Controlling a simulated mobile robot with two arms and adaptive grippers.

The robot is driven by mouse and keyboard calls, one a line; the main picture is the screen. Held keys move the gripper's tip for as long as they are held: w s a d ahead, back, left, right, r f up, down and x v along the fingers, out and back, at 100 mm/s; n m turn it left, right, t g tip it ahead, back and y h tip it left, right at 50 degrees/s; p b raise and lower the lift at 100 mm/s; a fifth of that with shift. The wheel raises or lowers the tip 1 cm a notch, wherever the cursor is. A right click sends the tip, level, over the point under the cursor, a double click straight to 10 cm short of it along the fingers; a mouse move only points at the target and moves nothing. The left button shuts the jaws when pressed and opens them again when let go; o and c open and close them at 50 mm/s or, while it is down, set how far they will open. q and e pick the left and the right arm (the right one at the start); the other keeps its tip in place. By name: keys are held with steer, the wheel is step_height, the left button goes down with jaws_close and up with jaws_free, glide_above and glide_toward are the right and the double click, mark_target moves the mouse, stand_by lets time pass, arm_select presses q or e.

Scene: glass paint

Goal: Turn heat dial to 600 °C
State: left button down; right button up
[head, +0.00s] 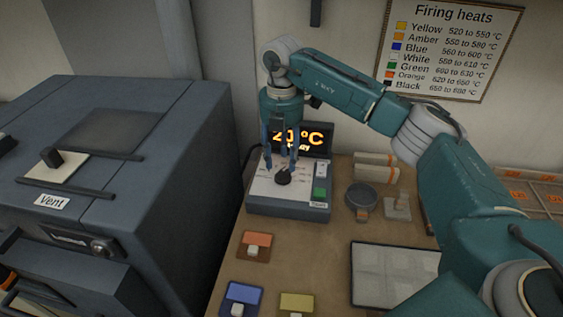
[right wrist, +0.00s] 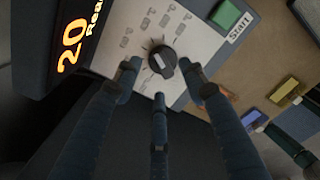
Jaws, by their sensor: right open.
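The black heat dial (head: 283,178) sits on the light sloping face of the control box (head: 290,210); it also shows in the right wrist view (right wrist: 162,60), with faint marks around it. The orange display (head: 318,138) behind it is partly hidden by my fingers; the right wrist view shows "20" on the display (right wrist: 72,45). My right gripper (head: 281,163) points down just above the dial. Its three fingers are open, with the dial between them in the right wrist view; contact cannot be told. My left gripper is not in view.
A green Start button (head: 320,194) sits right of the dial. A large grey kiln (head: 150,190) stands left. A firing-heats chart (head: 450,45) hangs on the wall. Coloured tiles (head: 254,246), a round dish (head: 361,197) and a pale tray (head: 390,275) lie on the bench.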

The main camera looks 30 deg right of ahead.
mark_target(281, 170)
step_height(281, 170, down, 3)
steer(key=shift+f+p, duration=0.1)
steer(key=shift+p, duration=0.2)
steer(key=shift+f, duration=0.2)
jaws_close()
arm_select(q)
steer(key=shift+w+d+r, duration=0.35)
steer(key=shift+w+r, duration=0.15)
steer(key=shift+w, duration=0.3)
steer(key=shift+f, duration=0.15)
arm_select(e)
steer(key=shift+n, duration=0.3)
steer(key=shift+a+n+b, duration=0.1)
steer(key=shift+n+b, duration=0.5)
steer(key=shift+n, duration=0.6)
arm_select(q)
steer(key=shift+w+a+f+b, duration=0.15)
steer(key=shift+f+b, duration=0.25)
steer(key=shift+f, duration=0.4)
arm_select(e)
steer(key=shift+r+n, duration=0.1)
steer(key=shift+n, duration=1.3)
